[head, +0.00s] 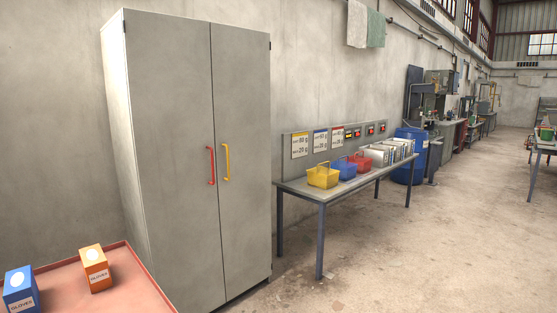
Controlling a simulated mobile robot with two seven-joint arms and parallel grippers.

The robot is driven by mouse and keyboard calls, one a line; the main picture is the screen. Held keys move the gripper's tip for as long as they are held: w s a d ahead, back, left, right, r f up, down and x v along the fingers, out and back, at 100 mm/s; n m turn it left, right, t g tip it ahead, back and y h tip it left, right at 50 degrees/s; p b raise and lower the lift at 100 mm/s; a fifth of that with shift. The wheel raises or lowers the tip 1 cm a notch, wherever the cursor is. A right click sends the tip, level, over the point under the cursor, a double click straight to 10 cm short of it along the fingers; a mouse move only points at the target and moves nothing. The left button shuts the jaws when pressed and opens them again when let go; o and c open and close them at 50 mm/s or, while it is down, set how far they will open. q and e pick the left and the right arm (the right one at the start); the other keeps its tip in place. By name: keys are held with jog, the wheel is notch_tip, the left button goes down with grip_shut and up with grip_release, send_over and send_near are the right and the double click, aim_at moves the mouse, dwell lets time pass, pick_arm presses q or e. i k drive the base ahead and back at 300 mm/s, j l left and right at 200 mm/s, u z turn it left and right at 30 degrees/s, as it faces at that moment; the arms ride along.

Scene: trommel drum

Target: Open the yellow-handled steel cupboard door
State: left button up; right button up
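A tall grey steel cupboard (165,160) stands against the wall left of the middle in the head view. Its right door (242,100) carries a yellow handle (226,162) near the middle seam. Its left door (170,110) carries a red handle (211,166) beside the same seam. Both doors look shut. Neither of my grippers shows in this view, and nothing touches the handles.
A table (317,190) with yellow, blue and red baskets stands right of the cupboard. A red-rimmed tray or cart top (70,285) holds blue (20,289) and orange (95,268) glove boxes at lower left. Open concrete floor (440,240) lies at the right.

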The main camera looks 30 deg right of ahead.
aim_at(240, 57)
jog(key=z, duration=0.9)
jog(key=i+l, duration=0.35)
jog(key=i+l+z, duration=0.1)
jog(key=i+l, duration=0.25)
jog(key=i, duration=0.25)
jog(key=i+l, duration=0.35)
jog(key=i+z, duration=0.05)
jog(key=i, duration=0.05)
